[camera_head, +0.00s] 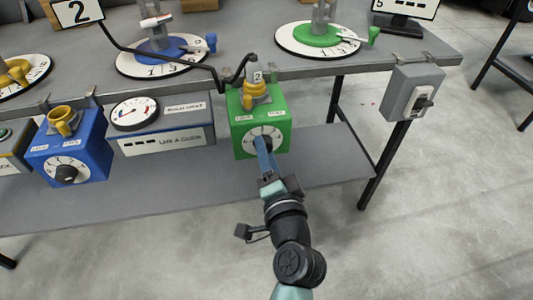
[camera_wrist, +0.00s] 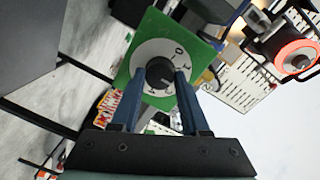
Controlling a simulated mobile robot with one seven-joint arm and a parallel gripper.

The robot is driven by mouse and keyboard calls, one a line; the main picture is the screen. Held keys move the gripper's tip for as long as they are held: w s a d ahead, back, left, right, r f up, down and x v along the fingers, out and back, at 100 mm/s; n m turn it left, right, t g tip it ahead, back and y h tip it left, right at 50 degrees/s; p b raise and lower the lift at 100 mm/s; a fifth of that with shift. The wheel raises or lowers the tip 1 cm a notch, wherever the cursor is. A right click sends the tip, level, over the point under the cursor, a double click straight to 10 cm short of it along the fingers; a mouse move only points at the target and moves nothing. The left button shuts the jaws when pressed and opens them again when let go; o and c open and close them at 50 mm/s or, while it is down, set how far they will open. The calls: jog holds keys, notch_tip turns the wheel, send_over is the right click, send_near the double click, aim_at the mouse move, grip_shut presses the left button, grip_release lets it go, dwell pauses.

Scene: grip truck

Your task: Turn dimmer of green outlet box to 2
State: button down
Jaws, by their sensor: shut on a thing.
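In the wrist view, the black knob (camera_wrist: 160,71) sits in the middle of the white dial (camera_wrist: 147,54) on the green face (camera_wrist: 154,25). My gripper (camera_head: 264,147) reaches the dial from the front. Its blue fingers (camera_wrist: 160,77) are on both sides of the knob and shut on it. I cannot read which number the knob points to.
A blue box (camera_head: 90,150) with its own dial and a blue meter box (camera_head: 165,140) stand to the left. A yellow plug (camera_head: 257,94) tops the green box, with a black cable above it. A grey switch box (camera_head: 412,92) hangs at the right. Open floor lies in front.

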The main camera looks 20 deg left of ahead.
jog(key=shift+c, duration=2)
grip_release()
jog(key=v, duration=1.3)
